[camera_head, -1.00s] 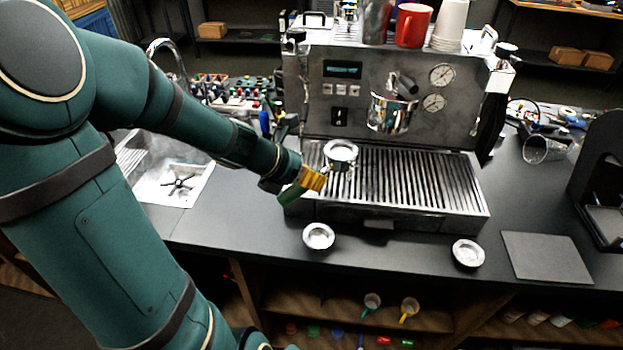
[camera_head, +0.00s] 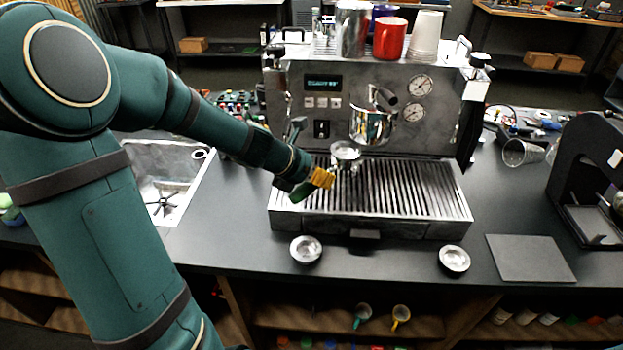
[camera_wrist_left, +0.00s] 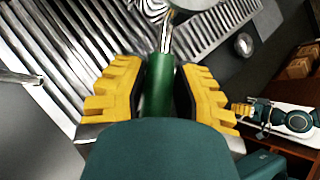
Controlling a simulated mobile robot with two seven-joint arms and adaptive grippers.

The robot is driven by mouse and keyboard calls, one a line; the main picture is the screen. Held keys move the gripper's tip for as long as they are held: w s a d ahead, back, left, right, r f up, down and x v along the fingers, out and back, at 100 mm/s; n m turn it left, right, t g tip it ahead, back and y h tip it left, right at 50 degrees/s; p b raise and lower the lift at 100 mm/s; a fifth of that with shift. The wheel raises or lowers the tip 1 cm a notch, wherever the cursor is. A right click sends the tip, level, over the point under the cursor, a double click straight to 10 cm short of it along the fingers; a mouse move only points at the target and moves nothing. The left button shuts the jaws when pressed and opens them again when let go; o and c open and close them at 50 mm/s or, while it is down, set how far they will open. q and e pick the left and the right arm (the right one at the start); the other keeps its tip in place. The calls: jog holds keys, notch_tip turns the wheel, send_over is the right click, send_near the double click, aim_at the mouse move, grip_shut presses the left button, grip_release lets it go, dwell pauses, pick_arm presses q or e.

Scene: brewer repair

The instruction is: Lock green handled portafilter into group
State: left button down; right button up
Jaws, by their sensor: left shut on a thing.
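My left gripper (camera_head: 318,180) is shut on the green handle of the portafilter. In the left wrist view the yellow fingers of my left gripper (camera_wrist_left: 160,95) sit on both sides of the green handle (camera_wrist_left: 159,88). The portafilter's metal basket (camera_head: 346,152) points away from the gripper, above the drip tray. The chrome group (camera_head: 371,124) is on the machine's front, up and to the right of the basket and apart from it. The basket is only partly in the left wrist view, at its top edge.
The espresso machine's slatted drip tray (camera_head: 415,190) lies below the gripper. Two small metal baskets (camera_head: 306,250) (camera_head: 454,259) sit on the counter in front. A grey mat (camera_head: 530,258) lies at right. A red mug (camera_head: 389,38) and cups stand on top of the machine.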

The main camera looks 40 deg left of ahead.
aim_at(333, 166)
pick_arm(q)
jog(key=shift+w+d+r+p, duration=0.15)
jog(key=shift+w+p, duration=0.15)
jog(key=shift+w, duration=0.4)
jog(key=shift+w+d+f+p, duration=0.1)
jog(key=shift+w+p, duration=0.15)
jog(key=shift+w, duration=0.5)
jog(key=shift+w+d+r+p, duration=0.15)
jog(key=shift+w+p, duration=0.15)
jog(key=shift+w, duration=0.4)
jog(key=shift+w+d+f+p, duration=0.15)
jog(key=shift+w+p, duration=0.35)
jog(key=shift+w, duration=0.55)
jog(key=shift+w+d+p, duration=0.25)
jog(key=shift+w+p, duration=0.25)
jog(key=shift+w, duration=0.55)
jog(key=shift+r+p, duration=1.65)
jog(key=shift+p, duration=0.3)
dwell(1.8)
